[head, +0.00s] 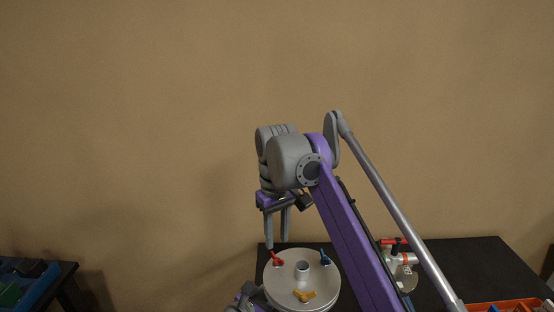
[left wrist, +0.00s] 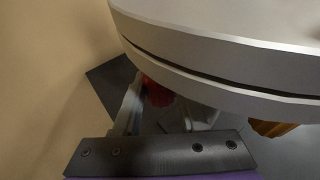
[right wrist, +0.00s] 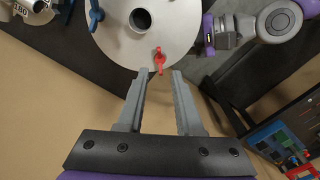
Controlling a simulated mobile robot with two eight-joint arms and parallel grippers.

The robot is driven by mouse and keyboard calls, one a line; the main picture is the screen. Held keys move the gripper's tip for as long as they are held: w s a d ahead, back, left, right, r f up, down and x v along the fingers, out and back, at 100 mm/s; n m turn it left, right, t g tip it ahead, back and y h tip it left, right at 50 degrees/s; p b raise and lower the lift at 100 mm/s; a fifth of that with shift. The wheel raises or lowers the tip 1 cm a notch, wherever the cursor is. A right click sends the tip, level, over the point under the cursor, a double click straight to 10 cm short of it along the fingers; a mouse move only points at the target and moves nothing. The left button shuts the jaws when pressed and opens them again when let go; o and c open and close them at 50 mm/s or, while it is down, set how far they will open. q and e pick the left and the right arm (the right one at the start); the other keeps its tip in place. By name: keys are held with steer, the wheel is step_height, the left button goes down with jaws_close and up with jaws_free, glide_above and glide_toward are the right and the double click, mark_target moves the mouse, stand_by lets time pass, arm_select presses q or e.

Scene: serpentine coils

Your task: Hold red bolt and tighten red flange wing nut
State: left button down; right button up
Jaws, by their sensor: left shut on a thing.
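The red flange wing nut (head: 277,258) sits on top of the round metal flange (head: 318,262), at its back left edge. In the right wrist view the red wing nut (right wrist: 160,60) lies just beyond the fingertips, in line with the gap. My right gripper (right wrist: 159,75) is open and empty, pointing down above it in the head view (head: 277,243). In the left wrist view the red bolt (left wrist: 157,94) shows under the flange rim (left wrist: 210,75). My left gripper (left wrist: 160,105) is shut on it from below. The flange hides the bolt's upper part.
The flange also carries a blue wing nut (head: 325,258) and a yellow one (head: 304,296) around a central pipe (head: 302,268). A valve assembly (head: 400,258) stands on the black table (head: 460,262) at right, by an orange bin (head: 500,305). A blue bin (head: 25,280) is at far left.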

mark_target(277, 255)
steer(key=shift+n, duration=1)
steer(key=shift+f, duration=2.4)
jaws_close()
